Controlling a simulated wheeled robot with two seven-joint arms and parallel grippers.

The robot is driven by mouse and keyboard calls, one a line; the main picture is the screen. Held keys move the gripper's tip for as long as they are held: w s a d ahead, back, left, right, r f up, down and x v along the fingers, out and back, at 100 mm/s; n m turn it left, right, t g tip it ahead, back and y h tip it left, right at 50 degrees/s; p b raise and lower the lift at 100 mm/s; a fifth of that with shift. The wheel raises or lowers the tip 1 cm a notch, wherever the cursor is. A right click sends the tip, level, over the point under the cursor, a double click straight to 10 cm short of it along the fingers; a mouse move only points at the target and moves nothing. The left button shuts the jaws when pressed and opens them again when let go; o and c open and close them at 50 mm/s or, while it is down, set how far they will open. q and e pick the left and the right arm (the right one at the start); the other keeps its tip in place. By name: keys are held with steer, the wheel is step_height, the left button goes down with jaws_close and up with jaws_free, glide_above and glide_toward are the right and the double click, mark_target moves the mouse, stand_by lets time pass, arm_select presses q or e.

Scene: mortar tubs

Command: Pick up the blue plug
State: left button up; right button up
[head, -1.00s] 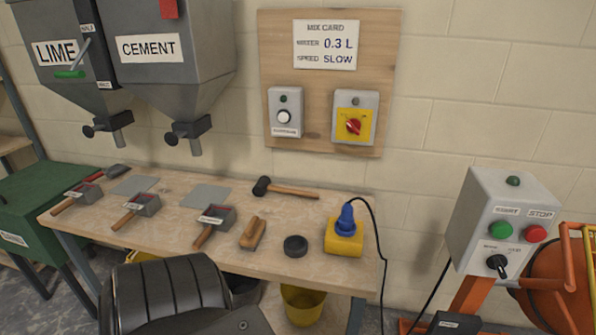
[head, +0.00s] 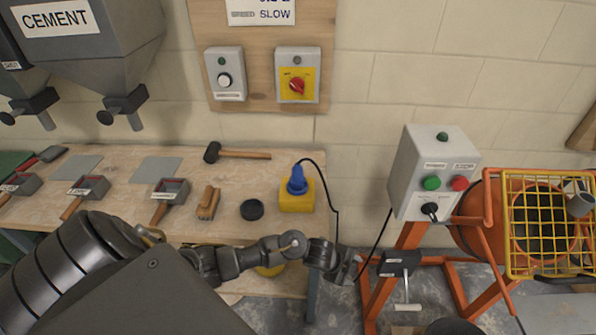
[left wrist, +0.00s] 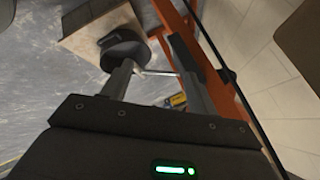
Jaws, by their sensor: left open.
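The blue plug (head: 297,181) stands upright on a yellow block (head: 296,201) at the right end of the workbench. A black cable runs from the top of the plug down over the bench's right side. My left gripper (head: 354,268) is beyond the bench's front right corner, below and to the right of the plug, and apart from it. In the left wrist view my left gripper (left wrist: 150,54) is open with nothing between its fingers. The plug is not seen in that view. My right gripper is not in view.
On the workbench (head: 240,160) lie a black puck (head: 252,209), a brush (head: 208,203), a mallet (head: 235,154) and several scoops. A grey control box (head: 433,170) on an orange stand and a mixer (head: 478,225) stand to the right. Hoppers hang at the upper left.

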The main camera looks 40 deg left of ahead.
arm_select(q)
steer(key=w+a+r+m+p, duration=0.1)
steer(key=w+r+m, duration=0.25)
steer(key=r, duration=0.35)
steer(key=w+a+r+m+p, duration=0.1)
steer(key=w+a+r+m, duration=0.1)
steer(key=r+m, duration=0.4)
steer(key=m+g+y, duration=0.2)
steer(key=m+y, duration=0.4)
glide_toward(297, 165)
steer(key=f, duration=0.2)
steer(key=x, duration=0.3)
steer(key=w+x, duration=0.1)
steer(key=x, duration=0.1)
steer(key=shift+w+a+f+b, duration=0.15)
steer(key=shift+a+b, duration=0.1)
steer(key=shift+b, duration=0.15)
steer(key=shift+f, duration=0.2)
steer(key=p+x, duration=0.1)
steer(key=x, duration=0.2)
steer(key=shift+w+a+f+p, duration=0.1)
steer(key=shift+f+p, duration=0.25)
steer(key=shift+w+f, duration=0.25)
steer(key=shift+f, duration=0.25)
steer(key=c, duration=1.1)
